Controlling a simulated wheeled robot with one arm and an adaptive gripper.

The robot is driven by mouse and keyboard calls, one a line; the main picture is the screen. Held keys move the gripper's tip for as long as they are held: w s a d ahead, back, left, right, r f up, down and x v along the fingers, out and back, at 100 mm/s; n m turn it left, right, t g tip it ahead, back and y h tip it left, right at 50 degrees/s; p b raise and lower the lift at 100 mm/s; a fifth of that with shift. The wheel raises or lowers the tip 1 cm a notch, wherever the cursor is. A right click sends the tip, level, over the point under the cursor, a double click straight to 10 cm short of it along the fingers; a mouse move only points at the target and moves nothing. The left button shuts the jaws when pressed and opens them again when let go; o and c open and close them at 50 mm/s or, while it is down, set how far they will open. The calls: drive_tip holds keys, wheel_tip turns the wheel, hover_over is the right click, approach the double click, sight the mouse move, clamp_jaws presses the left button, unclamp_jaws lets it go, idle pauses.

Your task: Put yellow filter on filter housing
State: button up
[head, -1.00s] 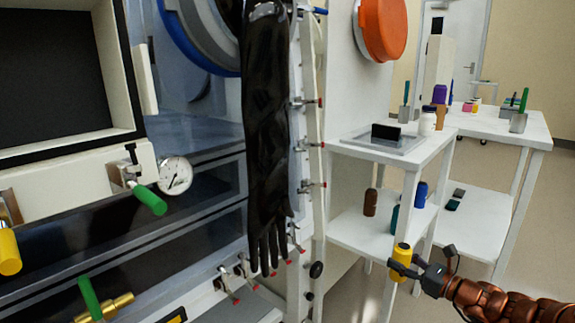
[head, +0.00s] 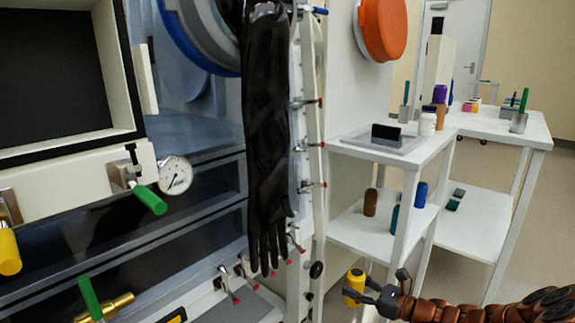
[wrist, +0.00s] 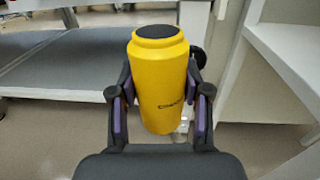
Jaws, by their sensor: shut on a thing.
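The yellow filter (head: 354,284) is a yellow cylinder with a narrower neck and a dark top. It stands roughly upright in my gripper (head: 367,291) at the lower middle of the head view, in front of the white shelving and right of the glovebox front. In the wrist view the yellow filter (wrist: 160,85) sits between both finger pads of my gripper (wrist: 160,108), which is shut on its sides. It is held in the air with floor seen around it. I cannot make out the filter housing for certain in either view.
A long black glove (head: 267,150) hangs on the glovebox front. Toggle clamps (head: 229,283) and a black knob (head: 316,270) stick out near the filter. A white shelf unit (head: 375,238) with bottles stands behind it. Open floor lies at the right.

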drive_tip(key=shift+f, duration=0.25)
wheel_tip(320, 180, up, 40)
drive_tip(key=p, duration=4)
drive_tip(key=shift+r, duration=0.2)
drive_tip(key=shift+d, duration=0.15)
